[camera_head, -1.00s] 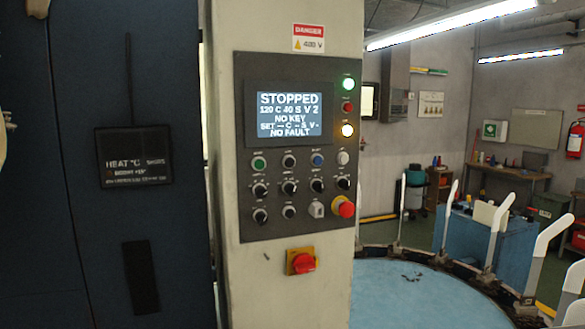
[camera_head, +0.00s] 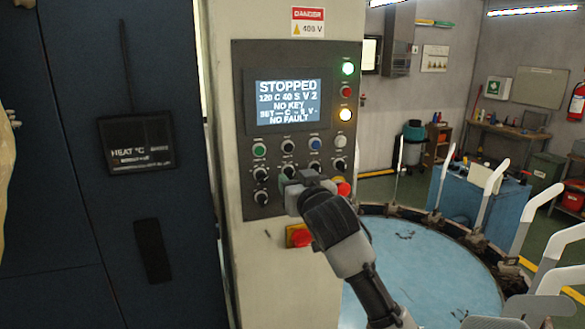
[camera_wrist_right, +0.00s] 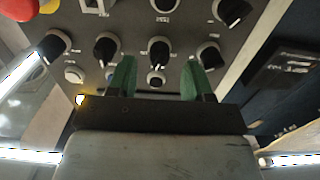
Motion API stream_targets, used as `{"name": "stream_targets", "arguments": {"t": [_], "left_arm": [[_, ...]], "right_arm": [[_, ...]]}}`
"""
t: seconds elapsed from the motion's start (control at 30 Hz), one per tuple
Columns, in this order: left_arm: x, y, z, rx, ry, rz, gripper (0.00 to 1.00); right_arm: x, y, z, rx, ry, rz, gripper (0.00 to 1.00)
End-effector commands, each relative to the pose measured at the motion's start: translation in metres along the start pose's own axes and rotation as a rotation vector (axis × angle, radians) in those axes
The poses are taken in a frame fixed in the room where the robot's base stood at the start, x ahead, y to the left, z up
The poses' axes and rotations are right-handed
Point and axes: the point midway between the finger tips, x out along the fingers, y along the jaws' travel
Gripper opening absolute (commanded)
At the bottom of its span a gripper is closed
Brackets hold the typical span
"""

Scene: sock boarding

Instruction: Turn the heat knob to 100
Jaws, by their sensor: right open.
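A grey control panel (camera_head: 246,110) on a pale column carries rows of small knobs. Its screen (camera_head: 288,101) reads STOPPED, 120 C 40 S V 2, NO KEY, NO FAULT. The leftmost knob of the middle row (camera_head: 260,174) shows left of my right gripper (camera_head: 299,180), which covers some knobs beside it. In the right wrist view, the panel appears upside down. My green fingers (camera_wrist_right: 156,78) are open, with a black knob (camera_wrist_right: 158,50) beyond the gap; contact cannot be told. Another knob (camera_wrist_right: 208,54) lies to its right. Knob labels are too small to read, so I cannot tell which is heat.
A round blue table (camera_head: 430,265) with upright white forms is right.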

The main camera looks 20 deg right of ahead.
Motion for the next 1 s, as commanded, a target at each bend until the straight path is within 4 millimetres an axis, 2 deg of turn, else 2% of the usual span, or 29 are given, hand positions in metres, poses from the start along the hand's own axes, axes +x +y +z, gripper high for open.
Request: {"name": "stream_targets", "arguments": {"t": [0.03,0.2,0.57,0.67,0.9,1.0], "left_arm": [[-0.007,0.000,-0.001,0.001,0.000,0.000,0.43],[-0.013,0.001,-0.002,0.003,0.001,0.001,0.43],[-0.014,0.002,-0.001,0.004,0.000,0.003,0.43],[-0.014,0.002,-0.001,0.004,0.000,0.003,0.43],[-0.014,0.002,-0.001,0.003,-0.001,0.003,0.43],[-0.014,0.002,-0.001,0.003,-0.001,0.003,0.43]], "right_arm": [[0.008,0.000,-0.003,-0.001,-0.002,0.001,0.51],[0.024,0.000,-0.001,-0.001,-0.001,0.000,0.51],[0.029,0.000,0.001,0.000,0.000,-0.001,0.51],[0.029,0.000,0.001,0.000,0.000,0.000,0.38],[0.029,0.000,0.001,0.000,0.000,0.000,0.02],[0.029,0.000,0.001,-0.002,0.000,0.000,0.02]]}}
